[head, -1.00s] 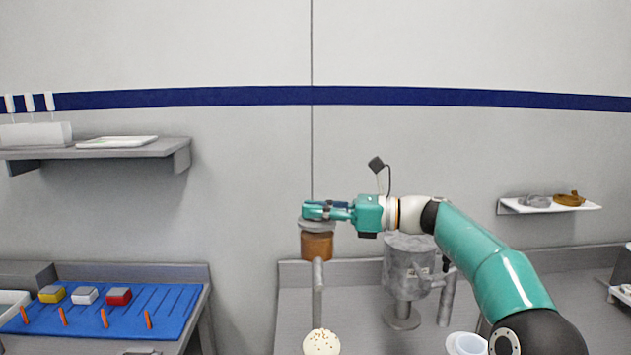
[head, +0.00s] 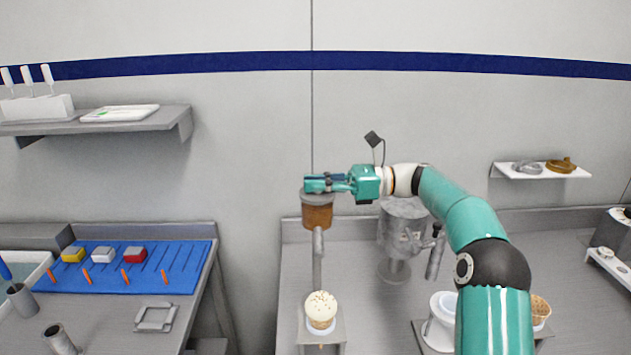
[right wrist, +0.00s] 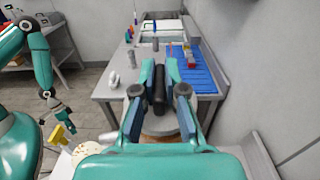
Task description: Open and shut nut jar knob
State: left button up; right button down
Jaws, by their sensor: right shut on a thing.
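The nut jar (head: 317,215) is a brown-filled container with a grey lid, on top of a grey pipe in the head view. My right gripper (head: 312,184) lies level over its lid. In the right wrist view, the right gripper (right wrist: 159,75) is shut on the dark knob (right wrist: 159,92), with a finger on each side. Below the pipe stands a cup of white ice cream with brown bits (head: 320,305). My left gripper (right wrist: 54,108) shows small at the left of the right wrist view, away from the jar; its finger state is unclear.
A grey metal machine (head: 400,235) stands right of the jar, with a white cup (head: 441,318) in front. A left table holds a blue tray (head: 130,275) with coloured blocks. Wall shelves (head: 545,171) are at both sides. A bare floor gap separates the tables.

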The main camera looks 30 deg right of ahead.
jog(key=shift+f, duration=0.15)
jog(key=c, duration=1.2)
grip_release()
jog(key=shift+c, duration=0.2)
jog(key=v, duration=1.2)
jog(key=shift+w, duration=0.1)
